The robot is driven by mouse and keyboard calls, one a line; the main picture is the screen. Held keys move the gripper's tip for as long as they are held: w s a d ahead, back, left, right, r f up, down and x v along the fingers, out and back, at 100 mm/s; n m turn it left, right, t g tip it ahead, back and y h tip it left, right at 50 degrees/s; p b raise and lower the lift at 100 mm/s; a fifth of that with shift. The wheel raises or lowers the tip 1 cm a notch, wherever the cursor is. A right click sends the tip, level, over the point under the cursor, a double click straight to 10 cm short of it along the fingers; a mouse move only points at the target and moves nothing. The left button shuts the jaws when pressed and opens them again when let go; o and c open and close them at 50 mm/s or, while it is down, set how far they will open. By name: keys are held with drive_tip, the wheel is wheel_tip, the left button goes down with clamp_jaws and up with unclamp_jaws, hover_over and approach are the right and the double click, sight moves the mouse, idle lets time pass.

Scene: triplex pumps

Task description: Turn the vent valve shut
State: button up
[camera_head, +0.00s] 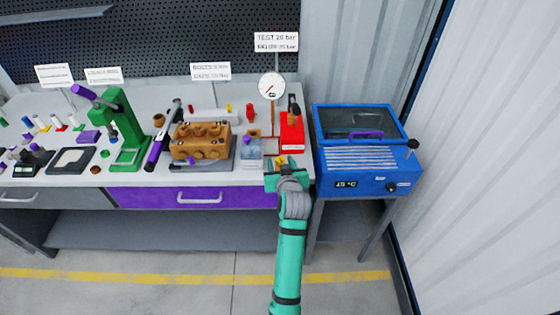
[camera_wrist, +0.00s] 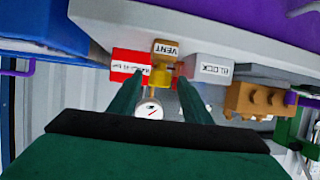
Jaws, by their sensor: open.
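The vent valve shows in the wrist view as a small yellow handle (camera_wrist: 163,71) beside a brown tab (camera_wrist: 162,47) labelled VENT. My gripper (camera_wrist: 160,84) is open, with a dark green finger on either side of the line to the handle. The handle appears between or just beyond the fingertips; I cannot tell whether they touch it. In the head view my gripper (camera_head: 284,165) is at the bench's front edge, just below the red pump unit (camera_head: 292,136). A bit of yellow shows at its tips there. A white pressure gauge (camera_head: 271,87) stands above on a post.
In the wrist view, a red labelled block (camera_wrist: 127,66) and a grey BLOCK-labelled piece (camera_wrist: 212,67) flank the valve closely. In the head view, a bronze pump block (camera_head: 200,142) stands left and a blue heater box (camera_head: 360,150) right. The purple drawer (camera_head: 240,196) is shut.

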drive_tip(key=shift+x, duration=1.05)
drive_tip(key=c, duration=1)
drive_tip(key=shift+c, duration=0.2)
drive_tip(key=shift+m+h, duration=0.3)
drive_tip(key=shift+a+f+m+h, duration=0.1)
drive_tip(key=shift+m+h, duration=0.9)
drive_tip(key=shift+h, duration=0.2)
drive_tip(key=shift+m+g+h, duration=0.3)
drive_tip(key=shift+m+h, duration=0.7)
drive_tip(key=shift+h, duration=0.1)
